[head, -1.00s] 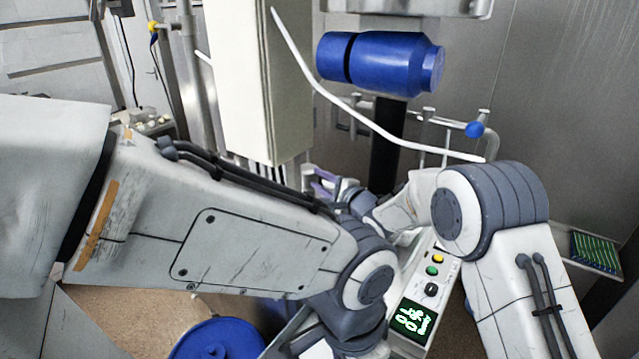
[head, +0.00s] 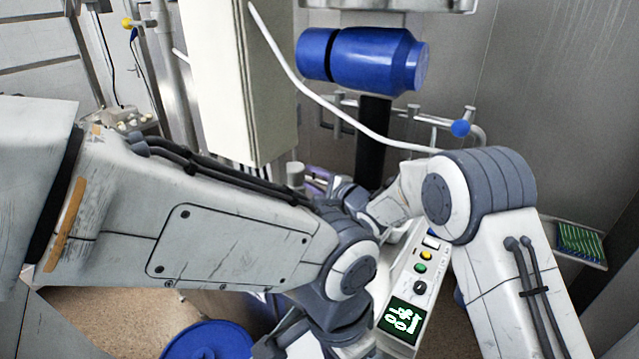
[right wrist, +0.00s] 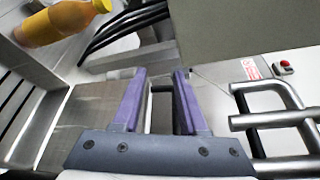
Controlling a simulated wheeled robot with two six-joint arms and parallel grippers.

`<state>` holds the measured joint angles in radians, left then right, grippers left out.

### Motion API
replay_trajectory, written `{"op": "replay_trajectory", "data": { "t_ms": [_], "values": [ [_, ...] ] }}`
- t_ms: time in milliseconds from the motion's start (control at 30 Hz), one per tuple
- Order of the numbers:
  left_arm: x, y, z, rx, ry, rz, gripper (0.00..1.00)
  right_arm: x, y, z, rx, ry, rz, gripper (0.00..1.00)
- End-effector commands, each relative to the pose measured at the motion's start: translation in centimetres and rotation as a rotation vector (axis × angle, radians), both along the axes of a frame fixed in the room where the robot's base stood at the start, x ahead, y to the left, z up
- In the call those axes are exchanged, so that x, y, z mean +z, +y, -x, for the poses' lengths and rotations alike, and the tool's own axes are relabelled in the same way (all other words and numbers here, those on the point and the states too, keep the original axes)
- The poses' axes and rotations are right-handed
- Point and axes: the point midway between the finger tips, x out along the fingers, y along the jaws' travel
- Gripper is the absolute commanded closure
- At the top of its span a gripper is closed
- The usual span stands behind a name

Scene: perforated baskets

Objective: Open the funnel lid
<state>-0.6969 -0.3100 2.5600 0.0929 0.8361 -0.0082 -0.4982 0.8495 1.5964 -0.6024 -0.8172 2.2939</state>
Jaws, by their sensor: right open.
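I cannot pick out a funnel lid with certainty in either view. My right gripper (right wrist: 157,100) has purple fingers and is open, with a clear gap between them. A grey metal part shows in and behind that gap; I cannot tell whether anything touches the fingers. In the head view my right gripper (head: 318,180) is small, below the pale tall box, partly hidden by my left arm. My left arm crosses the head view from the left and bends downward; its gripper is out of the picture.
A pale tall box (head: 238,85) hangs close above my right gripper. A blue motor-like cylinder (head: 365,60) is behind. A control panel (head: 412,285) stands between my arms. A blue round lid or drum (head: 208,342) is below. Metal pipes (right wrist: 280,119) and an orange bottle (right wrist: 58,22) flank the gripper.

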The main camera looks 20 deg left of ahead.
Motion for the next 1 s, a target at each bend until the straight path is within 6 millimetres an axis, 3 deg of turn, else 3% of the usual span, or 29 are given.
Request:
{"op": "replay_trajectory", "data": {
  "t_ms": [533, 1000],
  "values": [
    [-4.1, 0.0, 0.0, 0.007, 0.001, 0.000, 0.50, 1.0, -7.0, 5.2, -0.002, -0.001, 0.001, 0.58],
    [-4.3, 0.0, 0.0, 0.008, 0.001, 0.000, 0.50, 1.3, -8.0, 6.0, 0.000, 0.001, 0.002, 0.58]
  ]
}}
